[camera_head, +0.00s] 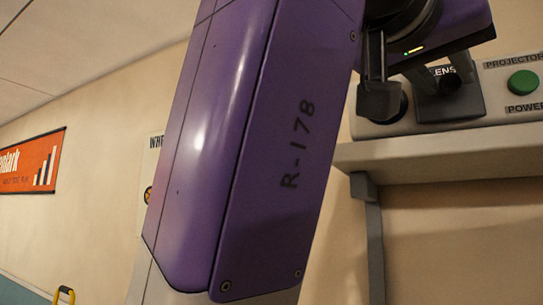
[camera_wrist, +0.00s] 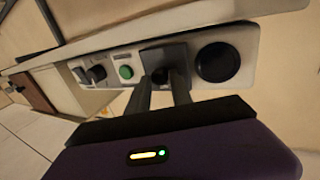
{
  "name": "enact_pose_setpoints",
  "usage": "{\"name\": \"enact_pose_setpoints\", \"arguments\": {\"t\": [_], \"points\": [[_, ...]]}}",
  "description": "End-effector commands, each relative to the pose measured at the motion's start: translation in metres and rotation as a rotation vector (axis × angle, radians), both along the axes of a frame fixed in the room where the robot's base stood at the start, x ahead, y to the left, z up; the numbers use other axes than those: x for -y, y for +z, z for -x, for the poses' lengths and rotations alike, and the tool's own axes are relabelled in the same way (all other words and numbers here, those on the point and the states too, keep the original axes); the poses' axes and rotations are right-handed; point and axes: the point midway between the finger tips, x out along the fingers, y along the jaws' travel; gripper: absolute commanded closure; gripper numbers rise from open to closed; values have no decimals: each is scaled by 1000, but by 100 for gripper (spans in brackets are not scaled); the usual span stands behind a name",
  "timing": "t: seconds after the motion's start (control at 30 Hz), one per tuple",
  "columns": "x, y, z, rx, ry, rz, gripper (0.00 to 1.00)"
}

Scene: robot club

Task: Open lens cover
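The projector (camera_head: 498,92) sits on a wall shelf at the right of the head view. The lens cover (camera_head: 468,105) is a dark grey plate on its front with a dark knob (camera_wrist: 160,76). In the wrist view the cover (camera_wrist: 181,56) stands beside the round black lens (camera_wrist: 217,62), which looks uncovered. In the head view the lens (camera_head: 397,106) is partly hidden by a finger. My gripper (camera_head: 415,92) is in front of the projector, its fingers apart. In the wrist view my gripper (camera_wrist: 161,84) has one finger on each side of the knob; contact cannot be told.
A green power button (camera_head: 523,82) is to the right of the cover in the head view. The shelf (camera_head: 440,152) juts out below, on a bracket (camera_head: 374,230). An orange poster (camera_head: 32,162) hangs at the left.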

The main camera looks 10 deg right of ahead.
Motion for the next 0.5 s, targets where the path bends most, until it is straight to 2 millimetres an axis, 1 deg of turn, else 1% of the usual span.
{"name": "enact_pose_setpoints", "arguments": {"t": [0.03, 0.07, 0.37, 0.5], "points": [[0, 0, 0, 0, 1, 0, 62], [0, 0, 0, 0, 0, 0, 57], [-1, -1, 0, -1, 0, -1, 57], [-9, -2, 5, 0, 2, 0, 57]]}}
